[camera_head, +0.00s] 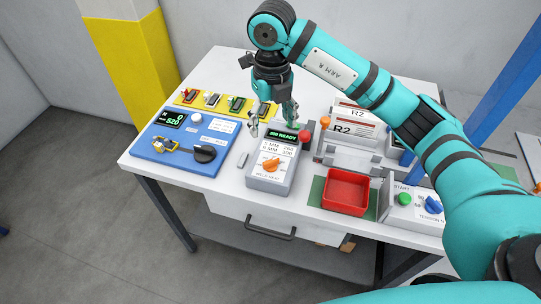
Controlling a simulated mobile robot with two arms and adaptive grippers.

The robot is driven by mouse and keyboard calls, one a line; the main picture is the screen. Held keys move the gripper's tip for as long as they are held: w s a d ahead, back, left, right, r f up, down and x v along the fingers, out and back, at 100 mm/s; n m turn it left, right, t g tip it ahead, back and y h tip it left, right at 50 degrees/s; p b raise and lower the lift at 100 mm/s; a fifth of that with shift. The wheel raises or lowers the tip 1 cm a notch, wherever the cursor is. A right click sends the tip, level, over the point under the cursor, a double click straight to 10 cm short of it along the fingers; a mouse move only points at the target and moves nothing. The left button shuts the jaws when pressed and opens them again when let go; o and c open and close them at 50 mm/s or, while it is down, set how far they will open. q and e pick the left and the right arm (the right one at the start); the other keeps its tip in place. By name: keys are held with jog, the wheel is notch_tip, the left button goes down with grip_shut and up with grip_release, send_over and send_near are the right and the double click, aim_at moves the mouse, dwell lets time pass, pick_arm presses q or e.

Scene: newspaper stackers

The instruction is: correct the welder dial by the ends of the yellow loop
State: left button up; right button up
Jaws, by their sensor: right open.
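The welder (254,182) is a grey box on the white table, with a green-lit display (283,135) that seems to read "300 READY". Its orange dial (270,165) sits on the sloped front, below a printed label with small figures. A small yellow piece (161,146) in a metal fixture lies on the blue board at left; I cannot tell whether it is the yellow loop, and its ends are too small to make out. My right gripper (272,119) is open and points down just behind the welder, above the table, with nothing visible between its fingers. My left gripper is out of view.
The blue board (165,158) carries a display and a black knob (205,154). A yellow strip (184,98) with several coloured clips lies behind. A red button (305,137), red tray (346,190), R2 stacks (350,130) and a green-and-blue control box (418,208) stand to the right.

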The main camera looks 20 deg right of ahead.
send_near(271, 160)
notch_tip(271, 160, down, 7)
jog(key=shift+s+r+p, duration=0.15)
jog(key=shift+r+p, duration=0.05)
jog(key=shift+p, duration=0.95)
notch_tip(271, 160, down, 2)
jog(key=shift+f, duration=0.45)
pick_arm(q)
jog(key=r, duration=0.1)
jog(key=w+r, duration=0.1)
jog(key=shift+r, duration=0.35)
pick_arm(e)
jog(key=c, duration=1.2)
